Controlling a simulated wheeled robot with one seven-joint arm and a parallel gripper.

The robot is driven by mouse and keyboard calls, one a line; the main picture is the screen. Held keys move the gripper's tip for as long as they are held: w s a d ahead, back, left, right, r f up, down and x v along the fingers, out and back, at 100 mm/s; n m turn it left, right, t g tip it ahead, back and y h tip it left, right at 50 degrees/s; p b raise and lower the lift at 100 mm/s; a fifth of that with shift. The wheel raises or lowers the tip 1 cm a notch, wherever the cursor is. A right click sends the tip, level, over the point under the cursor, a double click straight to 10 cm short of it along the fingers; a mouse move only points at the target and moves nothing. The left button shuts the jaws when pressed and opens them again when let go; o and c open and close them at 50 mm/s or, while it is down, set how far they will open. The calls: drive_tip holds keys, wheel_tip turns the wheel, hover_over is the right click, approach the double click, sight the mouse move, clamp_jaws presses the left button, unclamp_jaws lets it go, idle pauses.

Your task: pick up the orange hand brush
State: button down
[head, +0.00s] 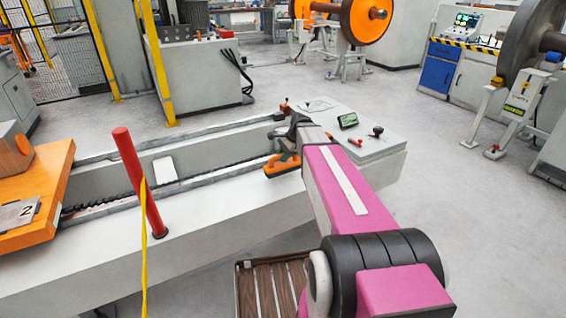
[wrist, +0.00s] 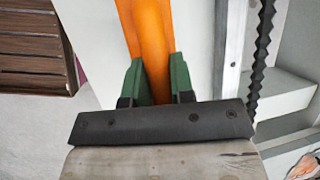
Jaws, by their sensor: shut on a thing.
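The orange hand brush (head: 283,166) is at the end of my arm in the head view, over the near edge of the pale machine bed. In the wrist view the orange brush (wrist: 147,28) runs from between my gripper's green fingers up past the top edge. My gripper (wrist: 158,72) is shut on it, one finger on each side. In the head view my gripper is partly hidden by my own wrist. The brush's bristles are not clear to see. I cannot tell whether the brush touches the bed or is just above it.
A red post (head: 138,185) with a yellow strip stands on the machine bed (head: 225,205) to the left. A phone-like device (head: 348,120) and small knobs lie on the bed's right end. A brown slatted crate (wrist: 32,45) is on the floor below. Open floor lies to the right.

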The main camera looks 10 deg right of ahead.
drive_tip(key=s+a+r, duration=0.6)
drive_tip(key=a+r, duration=0.1)
drive_tip(key=a, duration=0.2)
drive_tip(key=shift+s+a+r, duration=0.25)
drive_tip(key=shift+s+a, duration=0.05)
drive_tip(key=shift+a, duration=0.05)
